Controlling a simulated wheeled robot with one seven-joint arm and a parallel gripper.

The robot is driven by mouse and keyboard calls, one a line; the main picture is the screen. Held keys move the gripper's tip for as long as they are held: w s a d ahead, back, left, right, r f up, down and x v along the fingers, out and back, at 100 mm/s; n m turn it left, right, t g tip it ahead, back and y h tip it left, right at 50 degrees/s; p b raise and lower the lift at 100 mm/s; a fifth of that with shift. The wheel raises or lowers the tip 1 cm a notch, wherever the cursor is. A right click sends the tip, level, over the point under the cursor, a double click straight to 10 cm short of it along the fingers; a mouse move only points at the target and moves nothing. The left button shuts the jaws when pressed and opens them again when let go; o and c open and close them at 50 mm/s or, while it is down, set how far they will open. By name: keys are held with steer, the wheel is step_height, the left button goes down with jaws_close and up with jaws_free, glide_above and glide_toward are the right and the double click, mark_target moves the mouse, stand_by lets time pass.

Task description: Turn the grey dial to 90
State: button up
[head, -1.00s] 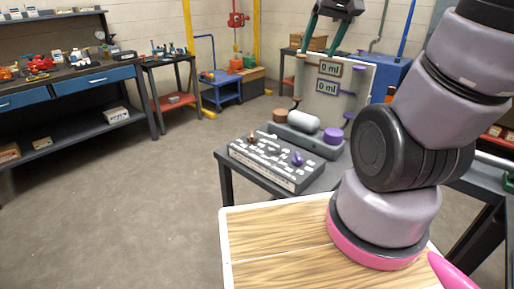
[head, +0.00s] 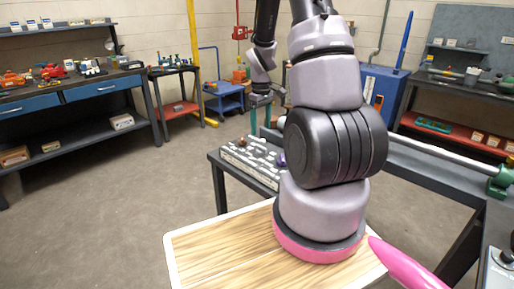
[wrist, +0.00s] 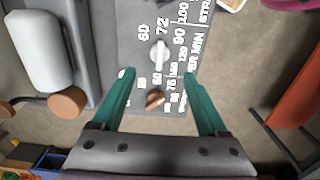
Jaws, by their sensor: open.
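The grey dial (wrist: 159,52) is a pale elongated knob on the dark control panel (wrist: 118,30), with white numbers such as 60 and 72 around it. My gripper (wrist: 160,73) is open, its two teal fingers spread apart, with the grey dial just beyond the fingertips and between their lines. Nothing is between the fingers in grip. A copper-brown dial (wrist: 154,98) shows between the fingers, nearer the palm in the picture. In the head view the panel (head: 238,157) is partly hidden by my arm, and the grey dial cannot be made out. The exact dial reading is unclear.
A purple dial (head: 281,158) sits at the panel's right, partly behind my arm. A pale cylinder (wrist: 40,48) and a brown round cap (wrist: 67,103) stand left of the panel in the wrist view. Open floor (head: 110,210) lies left of the table.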

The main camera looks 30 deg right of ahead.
mark_target(261, 150)
step_height(261, 150, down, 9)
stand_by(0.3)
jaws_close()
